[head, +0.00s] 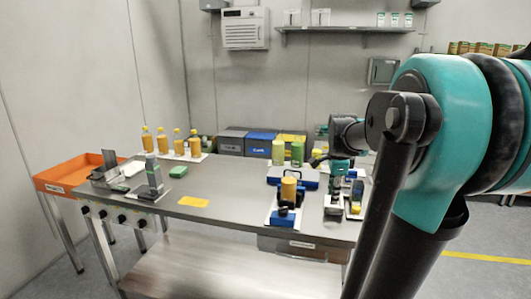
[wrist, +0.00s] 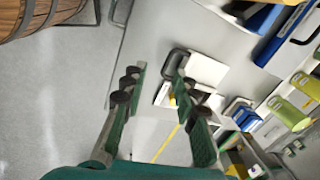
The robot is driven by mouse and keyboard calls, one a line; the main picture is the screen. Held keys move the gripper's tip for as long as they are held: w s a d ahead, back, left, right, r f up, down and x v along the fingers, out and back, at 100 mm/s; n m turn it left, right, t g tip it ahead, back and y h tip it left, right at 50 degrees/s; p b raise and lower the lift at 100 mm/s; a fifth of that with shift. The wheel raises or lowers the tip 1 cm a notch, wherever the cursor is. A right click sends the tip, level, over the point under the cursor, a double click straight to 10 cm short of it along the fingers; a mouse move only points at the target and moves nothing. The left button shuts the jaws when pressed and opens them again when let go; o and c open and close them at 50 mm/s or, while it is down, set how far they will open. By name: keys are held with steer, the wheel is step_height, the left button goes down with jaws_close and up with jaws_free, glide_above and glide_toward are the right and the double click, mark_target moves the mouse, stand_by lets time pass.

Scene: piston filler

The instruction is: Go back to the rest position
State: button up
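My gripper (wrist: 160,74) is open in the wrist view, its two green fingers apart with nothing held between them. In the head view my gripper (head: 339,172) hangs above the right end of the steel table (head: 235,190), partly hidden by my own arm. Below and beyond the fingers, the wrist view shows the table edge, a white pad and a dark object (wrist: 175,62) near the right fingertip. I cannot tell how far above it the fingers are.
Yellow bottles (head: 162,141) stand at the table's back left. An orange tray (head: 75,176) is at the far left. A yellow cylinder on a blue fixture (head: 284,217) stands near the front right. Bins (head: 262,143) line the back. A wooden barrel (wrist: 35,15) shows in the wrist view.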

steer(key=s+a+f+n+t, duration=0.1)
steer(key=s+a+f+n, duration=0.3)
steer(key=s+f+n, duration=0.4)
steer(key=s+a+f+n+t, duration=0.1)
steer(key=s+a+f+n, duration=0.3)
steer(key=s+f+n, duration=0.4)
steer(key=f+n, duration=0.1)
steer(key=n, duration=0.2)
steer(key=shift+a+f+y, duration=0.25)
steer(key=shift+a+y, duration=0.05)
steer(key=shift+a, duration=0.1)
